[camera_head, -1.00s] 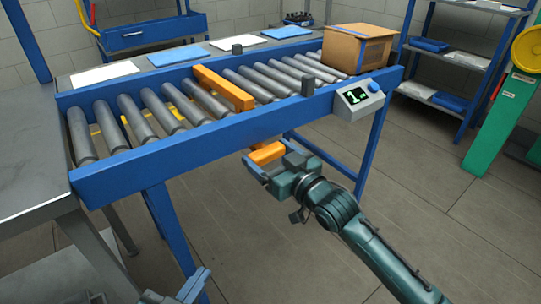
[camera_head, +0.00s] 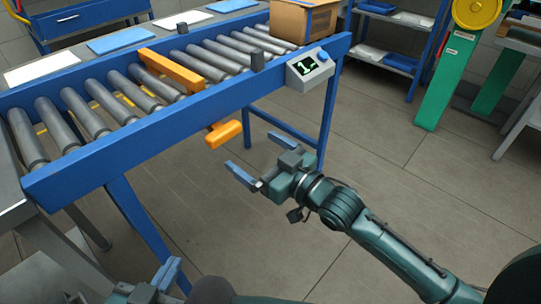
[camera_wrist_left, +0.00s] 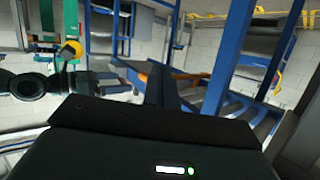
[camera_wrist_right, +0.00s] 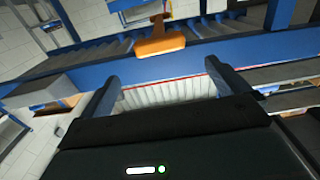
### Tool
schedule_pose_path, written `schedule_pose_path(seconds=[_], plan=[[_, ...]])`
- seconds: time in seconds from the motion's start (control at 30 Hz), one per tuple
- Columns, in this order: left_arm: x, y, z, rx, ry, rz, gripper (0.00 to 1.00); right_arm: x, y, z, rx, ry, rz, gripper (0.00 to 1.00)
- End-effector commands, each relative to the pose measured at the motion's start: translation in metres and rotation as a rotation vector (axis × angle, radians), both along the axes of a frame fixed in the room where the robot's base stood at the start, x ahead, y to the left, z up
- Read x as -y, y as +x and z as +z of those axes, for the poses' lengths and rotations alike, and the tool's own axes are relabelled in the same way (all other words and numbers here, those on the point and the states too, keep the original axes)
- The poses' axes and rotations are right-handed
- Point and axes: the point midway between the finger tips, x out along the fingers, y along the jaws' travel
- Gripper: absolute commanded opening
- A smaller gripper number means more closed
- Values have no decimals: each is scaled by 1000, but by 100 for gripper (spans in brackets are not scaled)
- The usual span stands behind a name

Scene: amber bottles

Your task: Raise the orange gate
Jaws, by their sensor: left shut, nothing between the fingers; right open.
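The orange gate (camera_head: 171,71) is a bar lying low across the rollers of the blue conveyor. An orange handle (camera_head: 223,133) sticks out below the conveyor's front rail. The handle also shows in the right wrist view (camera_wrist_right: 160,43), ahead of my fingers. My right gripper (camera_head: 260,158) is open and empty, apart from the handle, to its right and lower in the head view. My left gripper (camera_head: 168,276) is shut and empty at the bottom left, partly cut off by the frame edge. The link between handle and gate is mostly hidden behind the rail.
A cardboard box (camera_head: 304,20) stands on the conveyor's right end. A small display unit (camera_head: 310,68) with a blue knob is on the front rail. Blue legs (camera_head: 145,225) stand under the conveyor. The floor in front is clear. A green post (camera_head: 447,85) stands at the right.

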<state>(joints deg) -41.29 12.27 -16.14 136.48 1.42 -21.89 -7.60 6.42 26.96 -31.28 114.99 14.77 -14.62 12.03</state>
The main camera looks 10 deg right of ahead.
Motion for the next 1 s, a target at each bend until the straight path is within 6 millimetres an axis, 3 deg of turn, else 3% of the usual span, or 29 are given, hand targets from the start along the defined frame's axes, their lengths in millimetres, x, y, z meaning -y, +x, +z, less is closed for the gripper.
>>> schedule_pose_path(seconds=[0.23, 0.8, 0.87, 1.0], plan=[[-1, -2, 1, -31, -1, 1, 0, 19, -26, 0, 0, 0, 0, 100], [-1, -3, 2, -33, -2, 2, 0, 21, -28, 1, 1, 2, 0, 100], [-1, -3, 5, -35, -7, 5, 0, 21, -28, 6, 2, 2, 0, 100], [-4, -5, 30, -55, -46, 30, 0, 21, -28, 39, 2, 2, 0, 100]])
